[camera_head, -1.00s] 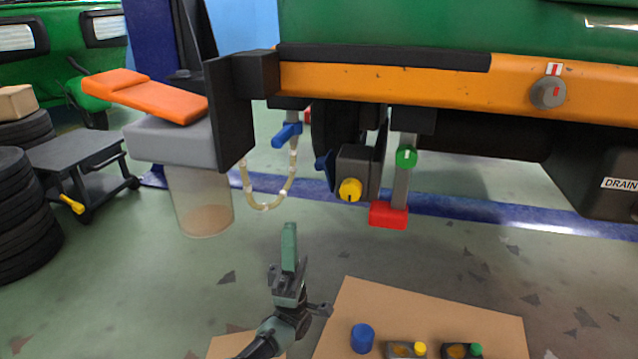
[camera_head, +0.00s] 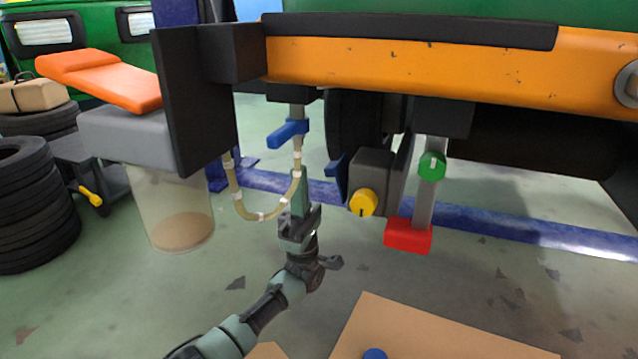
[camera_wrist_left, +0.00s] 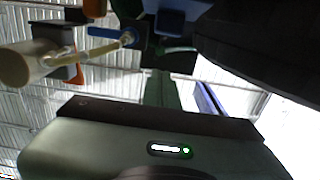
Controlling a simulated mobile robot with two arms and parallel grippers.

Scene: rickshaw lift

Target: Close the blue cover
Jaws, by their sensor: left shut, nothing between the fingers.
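A thin blue flap (camera_head: 336,177), which looks like the blue cover, stands out from the left side of a dark grey box (camera_head: 372,168) under the vehicle. I see it nearly edge-on, and its hinge is hidden. My left gripper (camera_head: 299,178) points up, shut and empty, a little left of the flap with a gap between them in the picture. Its tip overlaps the hose end below a blue lever (camera_head: 287,133). In the left wrist view the green fingers (camera_wrist_left: 161,90) are together. My right gripper is out of view.
A yellow knob (camera_head: 363,202) is on the box front. A green knob (camera_head: 432,166) and a red block (camera_head: 408,236) are to the right. A clear cylinder (camera_head: 174,211) and a looped hose (camera_head: 262,213) are left. Cardboard (camera_head: 420,330) lies below; the orange bumper (camera_head: 420,70) hangs above.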

